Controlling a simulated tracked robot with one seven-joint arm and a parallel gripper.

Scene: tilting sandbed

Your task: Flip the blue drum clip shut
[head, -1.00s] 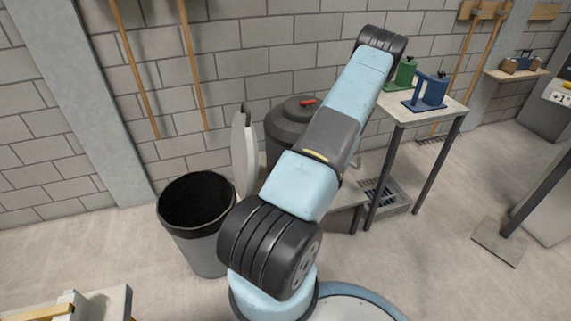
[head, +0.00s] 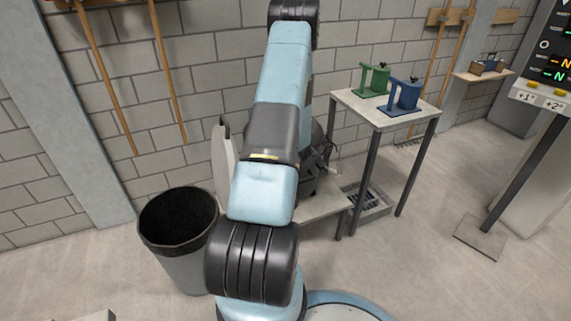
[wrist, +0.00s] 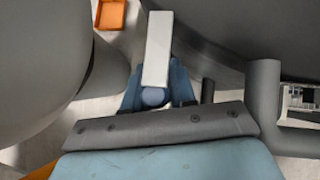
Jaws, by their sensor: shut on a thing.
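In the wrist view, the pale bar (wrist: 158,45) of the clip stands out straight from a rounded blue end (wrist: 153,95). My gripper (wrist: 155,86) is shut on the clip at this blue end, with slate-blue parts close on both sides. The exact contact is hard to make out. Large grey curved surfaces, seemingly the drum (wrist: 225,45), lie around it. In the head view my arm hides my gripper and most of the dark drum (head: 318,160). I cannot tell there how far the clip is tilted.
A black bin (head: 180,235) stands left of my arm. A side table (head: 398,118) at right holds a green handled stand (head: 375,80) and a blue handled stand (head: 405,95). A low bench (head: 318,205) is under the drum. A panel (head: 545,75) stands far right.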

